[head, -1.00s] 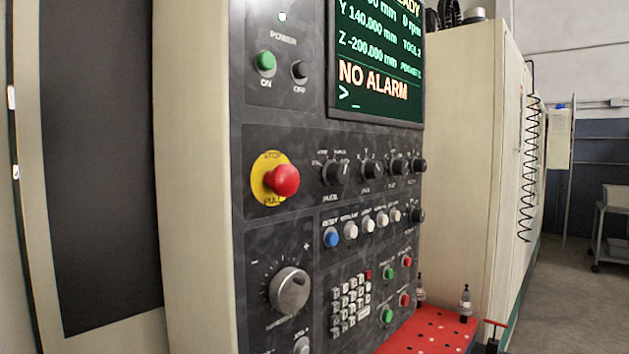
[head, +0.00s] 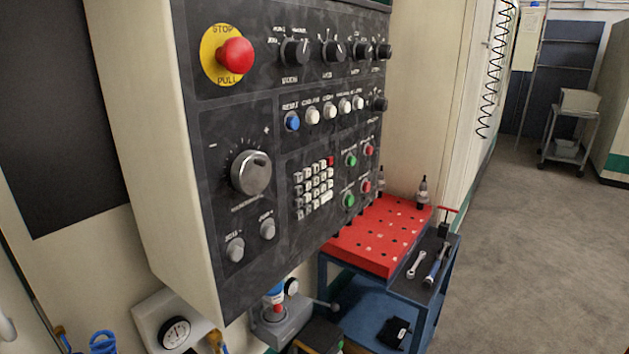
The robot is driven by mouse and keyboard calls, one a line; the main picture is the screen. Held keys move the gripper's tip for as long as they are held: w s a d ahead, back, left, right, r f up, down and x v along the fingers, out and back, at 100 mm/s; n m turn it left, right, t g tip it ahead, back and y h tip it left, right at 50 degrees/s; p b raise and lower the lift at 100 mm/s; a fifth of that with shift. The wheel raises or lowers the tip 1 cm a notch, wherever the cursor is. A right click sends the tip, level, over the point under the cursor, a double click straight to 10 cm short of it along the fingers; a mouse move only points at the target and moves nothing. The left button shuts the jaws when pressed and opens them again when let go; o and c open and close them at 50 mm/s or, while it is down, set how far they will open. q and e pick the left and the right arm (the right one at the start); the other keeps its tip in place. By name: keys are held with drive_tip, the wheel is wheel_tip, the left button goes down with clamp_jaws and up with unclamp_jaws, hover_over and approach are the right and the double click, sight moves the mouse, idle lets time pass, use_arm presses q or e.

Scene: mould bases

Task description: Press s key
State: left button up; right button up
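The machine's control panel (head: 285,235) fills the middle of the head view, seen at a slant. Its keypad (head: 312,188) is a small block of several white keys with one red key at its top right corner. The letters on the keys are too small to read, so I cannot tell which one is the s key. Neither of my grippers is in view, and nothing touches the keypad.
A red stop button (head: 236,56), a large dial (head: 251,172) and a blue button (head: 292,121) surround the keypad. A red-topped cart (head: 375,238) with tools stands below right. A gauge (head: 175,332) sits at the lower left. Open floor (head: 530,260) lies to the right.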

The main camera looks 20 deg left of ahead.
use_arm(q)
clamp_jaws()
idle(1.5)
